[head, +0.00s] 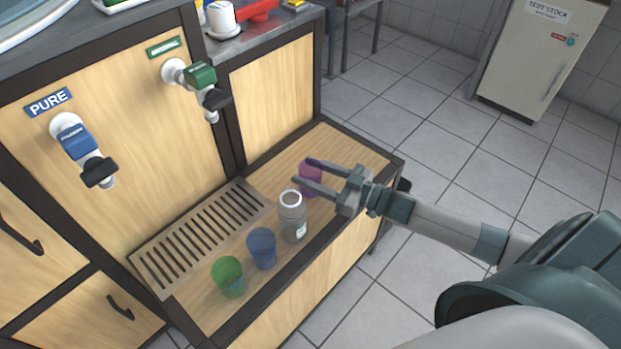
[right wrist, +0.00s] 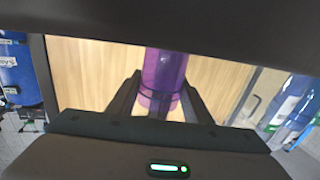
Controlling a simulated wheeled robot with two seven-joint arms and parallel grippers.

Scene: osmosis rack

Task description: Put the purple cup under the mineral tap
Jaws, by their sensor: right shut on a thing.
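The purple cup (head: 310,178) stands on the wooden shelf at its right part, upright in the head view. My right gripper (head: 303,172) is shut on the purple cup, with a finger on each side; the cup also shows between the fingers in the right wrist view (right wrist: 163,80). A tap with a green body (head: 200,77) is on the panel under a green label (head: 164,47) whose text I cannot read. A tap with a blue body (head: 78,140) is under the blue PURE label (head: 49,102). My left gripper is not in view.
A clear bottle (head: 292,217), a blue cup (head: 262,248) and a green cup (head: 228,277) stand in a row along the shelf's front, left of the purple cup. The slotted drain grate (head: 198,238) below the taps is bare.

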